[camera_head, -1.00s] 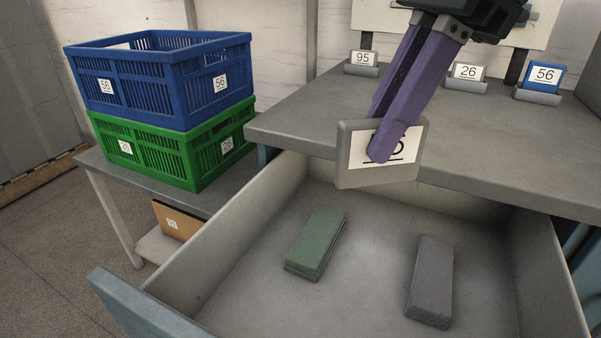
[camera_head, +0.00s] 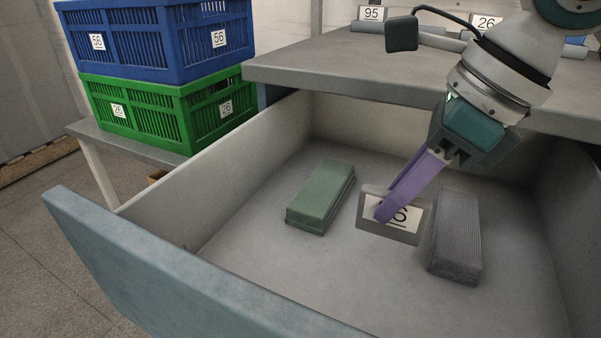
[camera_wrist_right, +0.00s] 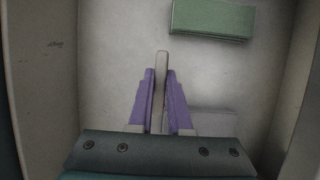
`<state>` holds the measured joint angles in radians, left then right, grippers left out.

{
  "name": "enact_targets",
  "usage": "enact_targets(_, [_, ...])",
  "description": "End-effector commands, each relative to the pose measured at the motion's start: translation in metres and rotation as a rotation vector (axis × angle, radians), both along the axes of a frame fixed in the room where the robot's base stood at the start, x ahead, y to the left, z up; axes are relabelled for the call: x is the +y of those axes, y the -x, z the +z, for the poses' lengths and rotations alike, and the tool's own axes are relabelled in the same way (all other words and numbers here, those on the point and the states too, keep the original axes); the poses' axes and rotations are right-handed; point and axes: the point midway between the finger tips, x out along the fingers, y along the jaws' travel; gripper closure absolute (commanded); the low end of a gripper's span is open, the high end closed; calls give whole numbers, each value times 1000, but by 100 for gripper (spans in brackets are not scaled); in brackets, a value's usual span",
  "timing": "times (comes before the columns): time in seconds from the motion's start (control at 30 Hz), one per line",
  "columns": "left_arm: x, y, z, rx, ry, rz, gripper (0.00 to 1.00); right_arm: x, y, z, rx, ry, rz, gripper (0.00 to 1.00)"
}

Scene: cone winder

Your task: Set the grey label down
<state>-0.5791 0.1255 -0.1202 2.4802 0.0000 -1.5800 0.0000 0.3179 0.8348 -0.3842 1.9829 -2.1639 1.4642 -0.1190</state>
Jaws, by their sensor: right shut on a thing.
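The grey label (camera_head: 409,220) is a small grey-framed plate with a white face and black digits, partly covered by a purple finger. My right gripper (camera_head: 383,213) is shut on it and holds it inside the open drawer (camera_head: 270,262), between a green stack and a grey stack. In the right wrist view the label (camera_wrist_right: 162,88) shows edge-on between the two purple fingers (camera_wrist_right: 161,95). I cannot tell whether its lower edge touches the drawer floor. My left gripper is not in view.
The green stack (camera_head: 320,196) lies left of the label and the grey stack (camera_head: 456,236) close on its right. The grey tabletop (camera_head: 340,66) overhangs the drawer's back. The front drawer floor is clear. Blue (camera_head: 150,42) and green (camera_head: 165,118) crates stand at left.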

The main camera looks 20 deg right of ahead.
Motion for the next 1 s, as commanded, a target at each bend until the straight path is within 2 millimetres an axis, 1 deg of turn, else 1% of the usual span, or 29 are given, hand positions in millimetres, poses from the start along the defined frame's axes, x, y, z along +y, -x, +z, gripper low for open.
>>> enact_targets(0.03, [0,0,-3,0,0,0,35,0,0,-8,1,-1,-1,100])
enact_targets(0.17, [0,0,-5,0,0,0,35,0,0,-15,0,-1,1,100])
enact_targets(0.23, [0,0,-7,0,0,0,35,0,0,-22,2,0,-1,100])
enact_targets(0.4, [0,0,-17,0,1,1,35,0,0,-50,3,0,0,100])
enact_targets(0.43, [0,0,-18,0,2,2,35,0,0,-53,2,-1,0,100])
enact_targets(0.77, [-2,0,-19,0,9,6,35,0,0,-56,0,1,2,100])
enact_targets(0.8, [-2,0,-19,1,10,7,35,0,0,-57,0,1,2,82])
enact_targets(1.0, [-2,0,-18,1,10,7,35,0,0,-56,0,0,1,60])
